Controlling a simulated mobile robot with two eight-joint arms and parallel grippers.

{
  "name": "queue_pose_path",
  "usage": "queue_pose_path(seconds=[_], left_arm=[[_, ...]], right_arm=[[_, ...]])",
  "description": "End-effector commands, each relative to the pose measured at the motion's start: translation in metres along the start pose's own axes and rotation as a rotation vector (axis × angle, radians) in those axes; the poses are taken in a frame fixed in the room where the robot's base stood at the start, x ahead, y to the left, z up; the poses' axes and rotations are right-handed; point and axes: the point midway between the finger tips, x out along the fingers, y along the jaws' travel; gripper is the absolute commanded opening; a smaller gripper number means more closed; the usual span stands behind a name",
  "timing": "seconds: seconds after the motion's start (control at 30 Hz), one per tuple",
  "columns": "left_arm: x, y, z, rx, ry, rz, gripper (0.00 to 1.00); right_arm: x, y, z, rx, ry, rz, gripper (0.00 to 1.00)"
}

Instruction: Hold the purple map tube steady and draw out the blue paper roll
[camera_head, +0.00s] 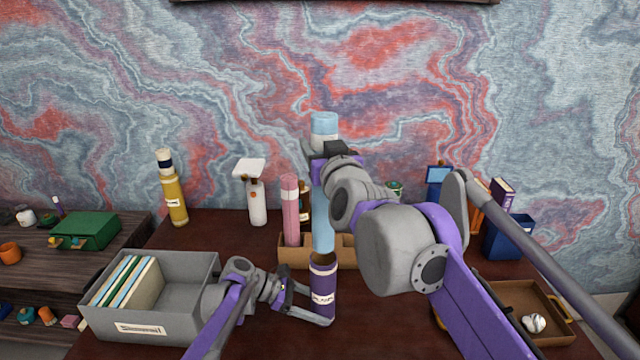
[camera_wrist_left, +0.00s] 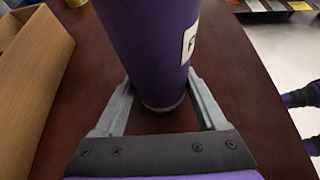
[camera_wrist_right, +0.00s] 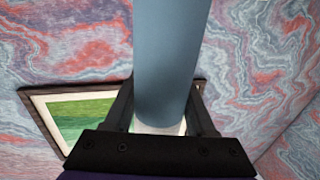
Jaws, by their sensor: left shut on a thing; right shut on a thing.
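The purple map tube (camera_head: 323,291) stands upright on the dark desk with a pale label. My left gripper (camera_head: 316,305) is shut on its lower part; the left wrist view shows the tube (camera_wrist_left: 150,45) between both fingers. The long light blue paper roll (camera_head: 323,222) stands upright in line above the tube. My right gripper (camera_head: 326,153) is shut on the roll near its top, and the right wrist view shows the roll (camera_wrist_right: 170,60) between the fingers. The roll's lower end meets the tube's mouth in the head view; I cannot tell whether any of it is inside.
A cardboard holder (camera_head: 296,252) with a pink tube (camera_head: 290,205) is behind the purple tube. A grey file box (camera_head: 190,277) stands left, near my left arm. A yellow tube (camera_head: 173,195) and white scanner-like object (camera_head: 257,200) stand behind. A brown tray (camera_head: 515,300) lies right.

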Motion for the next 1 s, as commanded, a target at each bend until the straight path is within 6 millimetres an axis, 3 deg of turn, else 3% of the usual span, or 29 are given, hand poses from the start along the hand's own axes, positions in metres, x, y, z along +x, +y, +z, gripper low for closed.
queue_pose_path(seconds=[0.1, 0.23, 0.67, 0.7, 0.8, 1.0], left_arm=[[0.000, 0.000, 0.000, 0.000, 0.000, 0.000, 0.42], [0.000, 0.000, 0.000, 0.000, 0.000, 0.000, 0.42], [0.000, 0.000, 0.000, 0.000, 0.000, 0.000, 0.42], [0.000, 0.000, 0.000, 0.000, 0.000, 0.000, 0.79], [0.000, 0.000, 0.000, 0.000, 0.000, 0.000, 0.97], [0.000, 0.000, 0.000, 0.000, 0.000, 0.000, 1.00]], right_arm=[[0.000, 0.000, -0.022, 0.000, 0.000, 0.000, 0.00], [0.001, 0.000, -0.037, 0.000, 0.000, 0.000, 0.00], [0.000, 0.000, -0.045, 0.000, 0.000, 0.000, 0.00], [0.000, 0.000, -0.045, 0.000, 0.000, 0.000, 0.00], [0.000, 0.000, -0.045, 0.000, 0.000, 0.000, 0.00], [0.000, 0.000, -0.045, 0.000, 0.000, 0.000, 0.00]])
